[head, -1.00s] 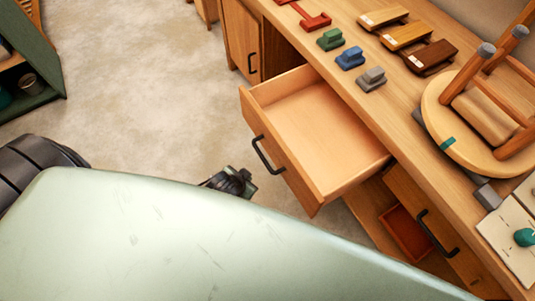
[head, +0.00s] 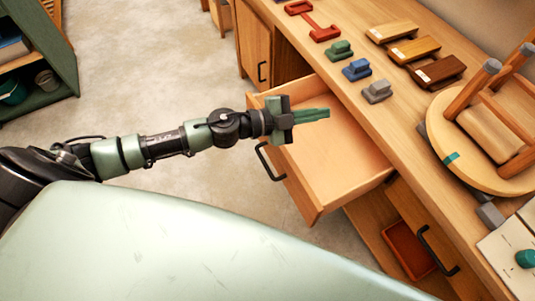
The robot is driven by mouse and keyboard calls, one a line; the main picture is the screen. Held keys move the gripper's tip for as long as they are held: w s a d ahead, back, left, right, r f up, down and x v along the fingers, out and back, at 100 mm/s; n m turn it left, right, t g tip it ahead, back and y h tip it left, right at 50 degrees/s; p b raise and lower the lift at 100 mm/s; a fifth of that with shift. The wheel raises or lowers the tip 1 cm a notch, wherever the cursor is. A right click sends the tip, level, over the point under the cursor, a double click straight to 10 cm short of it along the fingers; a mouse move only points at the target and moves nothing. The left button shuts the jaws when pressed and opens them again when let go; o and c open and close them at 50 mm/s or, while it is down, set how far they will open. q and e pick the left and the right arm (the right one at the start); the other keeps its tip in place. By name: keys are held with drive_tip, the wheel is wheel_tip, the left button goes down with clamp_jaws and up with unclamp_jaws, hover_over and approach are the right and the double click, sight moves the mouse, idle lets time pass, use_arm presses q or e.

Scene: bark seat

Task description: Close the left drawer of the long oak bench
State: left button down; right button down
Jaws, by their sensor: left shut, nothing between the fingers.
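The long oak bench (head: 415,118) runs diagonally down the right side of the head view. Its left drawer (head: 345,165) is pulled well out and looks empty inside. The drawer's front carries a black bar handle (head: 268,163). My left gripper (head: 328,113) is shut and empty. Its fingers show over the back left part of the open drawer, pointing toward the bench. Its wrist covers part of the drawer's left side and front corner. I cannot tell how high it is above the drawer. My right gripper is not in view.
On the bench top are a red part (head: 315,22), green, blue and grey blocks, wooden sample blocks (head: 435,70) and an upturned stool (head: 470,150). Another drawer with a black handle (head: 437,252) is shut. A green shelf (head: 45,55) stands at the far left. Floor between is clear.

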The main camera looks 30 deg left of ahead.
use_arm(q)
drive_tip(key=s+a+f+m+g, duration=0.1)
drive_tip(key=a+f+g, duration=0.1)
drive_tip(key=s+a+f+m+g+y, duration=0.1)
drive_tip(key=a+f+m+g, duration=0.1)
drive_tip(key=s+a+f+m+g, duration=0.1)
drive_tip(key=a+f+g, duration=0.1)
drive_tip(key=f, duration=0.1)
drive_tip(key=shift+s+a+f+m+g+y, duration=0.1)
drive_tip(key=shift+s+a+m+g+y, duration=0.2)
drive_tip(key=shift+a, duration=0.1)
drive_tip(key=s+a+f+g+y, duration=0.3)
drive_tip(key=a+f, duration=0.1)
drive_tip(key=a, duration=0.6)
drive_tip(key=p, duration=0.1)
approach(277, 164)
drive_tip(key=shift+d+f+y, duration=0.15)
drive_tip(key=shift+d+f, duration=0.2)
drive_tip(key=shift+d, duration=0.25)
drive_tip(key=shift+d+f+y, duration=0.15)
drive_tip(key=shift+d+f, duration=0.2)
drive_tip(key=shift+d, duration=0.3)
drive_tip(key=shift+x, duration=0.8)
drive_tip(key=shift+w, duration=0.1)
